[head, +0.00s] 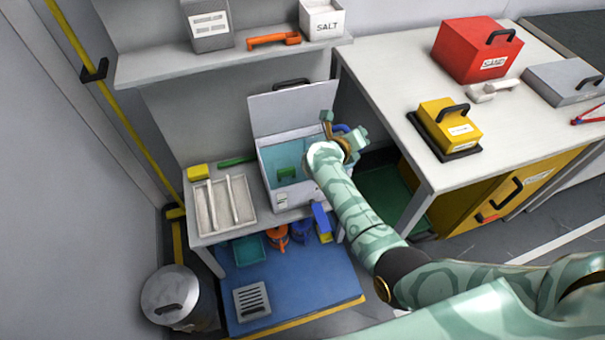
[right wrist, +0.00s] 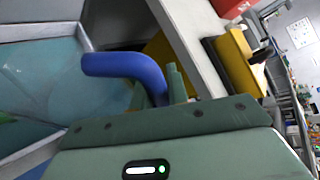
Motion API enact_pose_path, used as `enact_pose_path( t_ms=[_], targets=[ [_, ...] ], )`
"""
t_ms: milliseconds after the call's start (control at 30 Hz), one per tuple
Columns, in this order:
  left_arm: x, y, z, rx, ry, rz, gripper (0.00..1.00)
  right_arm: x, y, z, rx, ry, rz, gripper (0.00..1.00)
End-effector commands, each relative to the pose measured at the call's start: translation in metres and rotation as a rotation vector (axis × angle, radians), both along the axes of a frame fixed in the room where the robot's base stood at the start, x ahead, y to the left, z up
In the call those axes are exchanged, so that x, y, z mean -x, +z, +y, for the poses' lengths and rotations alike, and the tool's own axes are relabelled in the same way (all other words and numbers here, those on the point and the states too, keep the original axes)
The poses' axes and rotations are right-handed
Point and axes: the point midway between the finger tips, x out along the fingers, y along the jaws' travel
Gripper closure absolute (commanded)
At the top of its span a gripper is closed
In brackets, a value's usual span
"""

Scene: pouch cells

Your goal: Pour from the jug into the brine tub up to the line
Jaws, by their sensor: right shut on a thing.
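The brine tub (head: 268,176) stands on the low bench with its grey lid raised behind it. It holds blue-green liquid, with a small green object (head: 287,173) in it. The tub's liquid also shows at the left of the right wrist view (right wrist: 45,85). My right gripper (head: 346,133) is beside the tub's right rim, shut on a blue curved piece (right wrist: 130,70) that looks like the jug's handle. The jug's body is mostly hidden by my gripper and arm. I cannot make out the fill line or any stream. My left gripper is not in view.
A tray with white bars (head: 250,217) sits left of the tub. A shelf (head: 160,68) with a salt box (head: 322,20) hangs above. The white table (head: 400,100) at the right carries a yellow case (head: 450,125) and a red case (head: 475,52).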

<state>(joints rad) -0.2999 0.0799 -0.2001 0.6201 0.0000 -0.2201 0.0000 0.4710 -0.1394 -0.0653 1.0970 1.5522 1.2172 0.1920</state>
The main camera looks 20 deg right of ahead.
Motion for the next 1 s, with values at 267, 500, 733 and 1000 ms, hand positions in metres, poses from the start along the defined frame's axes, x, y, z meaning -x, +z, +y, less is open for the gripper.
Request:
enact_pose_path(
  t_ms=[267, 500, 733, 1000],
  targets=[
    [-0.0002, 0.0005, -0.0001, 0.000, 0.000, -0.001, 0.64, -0.0017, 0.0036, 0.0000, 0.006, 0.000, -0.003, 1.00],
    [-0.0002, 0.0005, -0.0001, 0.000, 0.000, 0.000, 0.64, -0.0016, 0.0036, -0.0001, 0.006, 0.000, -0.003, 1.00],
    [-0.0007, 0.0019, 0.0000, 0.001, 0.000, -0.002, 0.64, -0.0032, 0.0073, 0.0019, 0.029, 0.000, 0.019, 1.00],
    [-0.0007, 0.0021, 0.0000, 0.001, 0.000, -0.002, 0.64, -0.0038, 0.0086, 0.0023, 0.043, 0.000, 0.032, 1.00]
  ],
)
